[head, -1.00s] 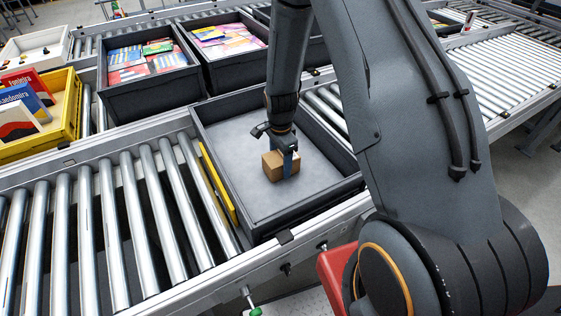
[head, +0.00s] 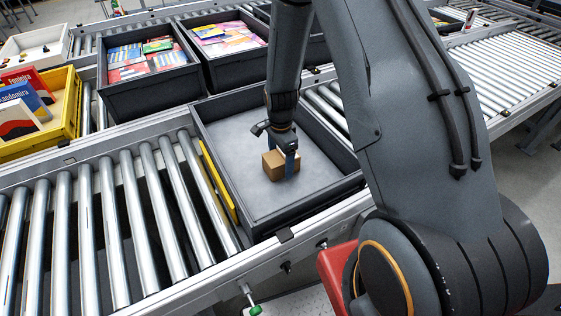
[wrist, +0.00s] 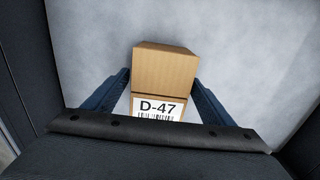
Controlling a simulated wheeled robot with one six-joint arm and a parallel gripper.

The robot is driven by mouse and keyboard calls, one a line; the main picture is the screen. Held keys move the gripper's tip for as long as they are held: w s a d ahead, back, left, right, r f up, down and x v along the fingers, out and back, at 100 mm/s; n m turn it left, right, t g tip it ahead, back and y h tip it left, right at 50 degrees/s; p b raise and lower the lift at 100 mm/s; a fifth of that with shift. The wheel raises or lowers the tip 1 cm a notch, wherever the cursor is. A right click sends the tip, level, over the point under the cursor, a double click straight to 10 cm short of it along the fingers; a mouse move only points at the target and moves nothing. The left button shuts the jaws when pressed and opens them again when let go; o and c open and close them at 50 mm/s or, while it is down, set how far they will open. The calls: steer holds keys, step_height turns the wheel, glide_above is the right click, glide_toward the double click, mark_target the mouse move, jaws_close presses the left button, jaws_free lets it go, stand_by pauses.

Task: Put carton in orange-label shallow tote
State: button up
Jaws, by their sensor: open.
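A small brown carton (head: 272,166) sits on the pale floor of a shallow dark tote (head: 236,168) with a yellow panel on its left side. In the wrist view the carton (wrist: 166,68) shows a white label reading D-47 with a barcode. My gripper (head: 283,160) is down in the tote at the carton. In the wrist view its two blue fingers (wrist: 163,90) stand open on either side of the carton's near part, with small gaps beside it. I cannot make out an orange label on the tote.
Two dark totes with colourful books and packets (head: 152,102) (head: 232,72) stand behind. A yellow bin of books (head: 70,118) is at the left, with a white tray (head: 40,62) beyond. Bare rollers (head: 110,220) lie left of the shallow tote. The tote's walls surround my gripper.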

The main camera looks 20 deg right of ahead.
mark_target(281, 156)
step_height(281, 156, up, 12)
steer(key=b, duration=0.3)
steer(key=shift+f, duration=0.15)
steer(key=s+r+n, duration=0.4)
steer(key=s+n, duration=0.4)
steer(key=s+r+n+t, duration=0.1)
steer(key=s+r+n, duration=0.3)
steer(key=s+n, duration=0.3)
steer(key=shift+s+a+n+t, duration=0.3)
steer(key=shift+s+a+n, duration=0.15)
steer(key=shift+s, duration=0.5)
steer(key=shift+r, duration=0.1)
steer(key=shift+f+b, duration=0.3)
steer(key=shift+b, duration=0.15)
steer(key=shift+c, duration=0.4)
